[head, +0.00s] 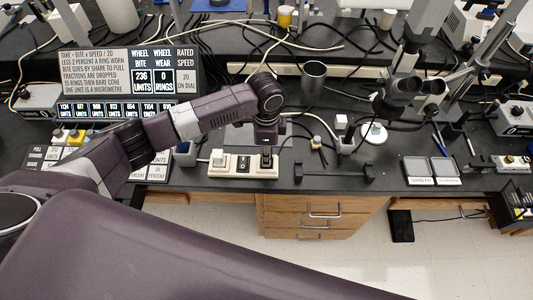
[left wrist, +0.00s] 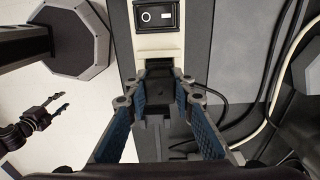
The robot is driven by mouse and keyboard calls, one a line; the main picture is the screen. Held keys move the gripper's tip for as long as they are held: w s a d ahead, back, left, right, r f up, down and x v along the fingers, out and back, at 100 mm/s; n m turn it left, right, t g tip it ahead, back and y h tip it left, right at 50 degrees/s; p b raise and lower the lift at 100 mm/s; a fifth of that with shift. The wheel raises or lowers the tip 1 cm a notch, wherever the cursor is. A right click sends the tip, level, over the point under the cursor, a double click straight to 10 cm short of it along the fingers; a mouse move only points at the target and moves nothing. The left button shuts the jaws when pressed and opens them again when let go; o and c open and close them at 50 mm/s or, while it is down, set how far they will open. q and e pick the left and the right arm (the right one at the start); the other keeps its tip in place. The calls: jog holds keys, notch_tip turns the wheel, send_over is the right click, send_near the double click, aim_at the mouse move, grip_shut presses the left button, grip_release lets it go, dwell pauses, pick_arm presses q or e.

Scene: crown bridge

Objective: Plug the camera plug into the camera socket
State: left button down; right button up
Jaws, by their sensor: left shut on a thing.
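My left gripper (head: 267,160) points down over the right end of a cream power strip (head: 229,171) at the bench's front edge. In the left wrist view, its blue-padded fingers (left wrist: 160,88) close at the tips on a dark plug (left wrist: 158,110). The plug is at the cream strip (left wrist: 158,45), beside a black rocker switch (left wrist: 157,16). The fingers hide the socket under it, and I cannot tell whether the plug is seated. My right gripper (left wrist: 57,101) shows at the left of the left wrist view, with its fingers apart and empty.
A small dark bar stand (head: 335,170) lies right of the strip. A microscope (head: 395,95) and two framed plates (head: 431,170) are further right. Loose cables run behind the strip. Wooden drawers (head: 310,215) are below the bench edge.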

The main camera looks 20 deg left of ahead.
jog(key=shift+a, duration=0.25)
pick_arm(q)
jog(key=shift+p, duration=0.5)
pick_arm(e)
jog(key=shift+a+r, duration=0.1)
jog(key=shift+r, duration=0.4)
jog(key=shift+s+d, duration=0.1)
jog(key=shift+d, duration=0.2)
pick_arm(q)
jog(key=shift+p, duration=0.45)
pick_arm(e)
jog(key=shift+a+r, duration=0.1)
jog(key=shift+r, duration=0.4)
pick_arm(q)
jog(key=shift+p, duration=0.35)
pick_arm(e)
jog(key=shift+a+r, duration=0.1)
jog(key=shift+r, duration=0.2)
jog(key=shift+r, duration=0.15)
pick_arm(q)
jog(key=shift+p, duration=0.35)
pick_arm(e)
jog(key=shift+r, duration=0.25)
